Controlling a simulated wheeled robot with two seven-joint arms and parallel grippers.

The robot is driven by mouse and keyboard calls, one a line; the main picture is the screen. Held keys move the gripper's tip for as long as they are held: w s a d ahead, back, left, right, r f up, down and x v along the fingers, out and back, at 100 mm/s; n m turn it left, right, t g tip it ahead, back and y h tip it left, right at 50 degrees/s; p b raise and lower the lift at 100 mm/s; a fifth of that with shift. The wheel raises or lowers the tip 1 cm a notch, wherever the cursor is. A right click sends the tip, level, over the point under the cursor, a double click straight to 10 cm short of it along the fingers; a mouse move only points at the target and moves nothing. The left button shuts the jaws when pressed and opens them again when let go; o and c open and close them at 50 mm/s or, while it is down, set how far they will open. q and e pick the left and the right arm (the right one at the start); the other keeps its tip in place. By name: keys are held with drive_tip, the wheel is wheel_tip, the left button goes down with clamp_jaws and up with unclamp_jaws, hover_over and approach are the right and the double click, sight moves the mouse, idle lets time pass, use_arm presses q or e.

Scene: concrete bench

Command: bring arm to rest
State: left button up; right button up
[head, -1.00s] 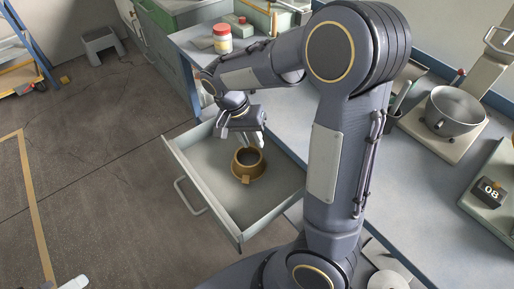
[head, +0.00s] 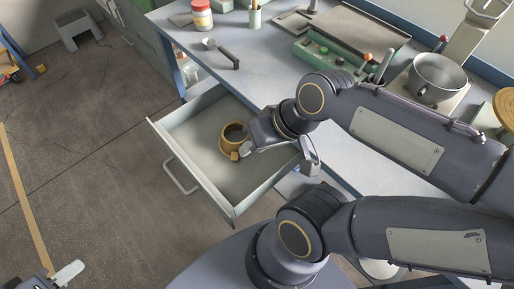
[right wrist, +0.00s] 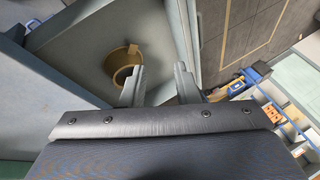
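My right gripper (head: 283,158) hangs over the drawer's right side, to the right of the mug. Its two fingers are spread and empty in the right wrist view (right wrist: 160,84). In the head view one finger lies close beside the mug; I cannot tell whether it touches. My left gripper (head: 60,276) is at the bottom left corner, mostly cut off, with a pale fingertip visible; its opening is unclear.
A grey step stool (head: 76,30) stands on the floor. The floor left of the drawer is clear.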

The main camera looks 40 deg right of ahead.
drive_tip(key=shift+s+a+f+n+t, duration=0.1)
drive_tip(key=shift+s+a+n+t, duration=0.25)
drive_tip(key=shift+s+t, duration=0.2)
